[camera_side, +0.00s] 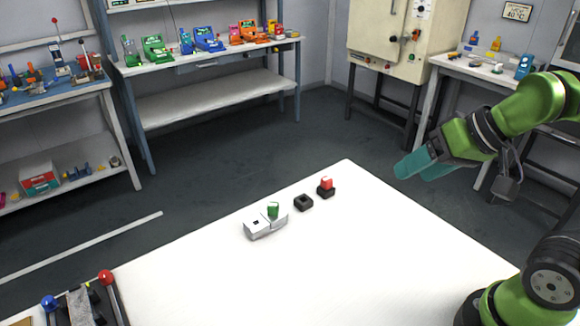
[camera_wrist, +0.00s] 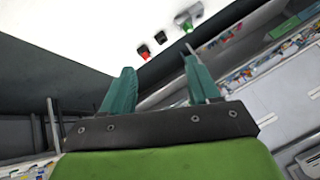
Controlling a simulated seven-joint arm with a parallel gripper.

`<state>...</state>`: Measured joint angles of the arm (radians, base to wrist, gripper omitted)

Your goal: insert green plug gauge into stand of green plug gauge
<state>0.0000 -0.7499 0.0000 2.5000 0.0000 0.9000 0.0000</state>
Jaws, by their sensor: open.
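The green plug gauge (camera_side: 273,210) stands upright in a pale grey-white block (camera_side: 259,229) on the white table; it also shows in the wrist view (camera_wrist: 187,27). Just right of it is an empty black stand (camera_side: 303,203) with a square opening, seen in the wrist view as a dark block (camera_wrist: 160,37). My gripper (camera_side: 413,168) has teal fingers spread apart with nothing between them. It is in the air to the right of these objects and well above the table. In the wrist view the open fingers (camera_wrist: 159,68) point toward the group.
A red plug gauge (camera_side: 326,183) sits in another black stand (camera_side: 326,193) right of the empty one. The front of the white table (camera_side: 300,270) is bare. A device with red and blue knobs (camera_side: 80,304) is at lower left. Shelves and a cabinet stand behind.

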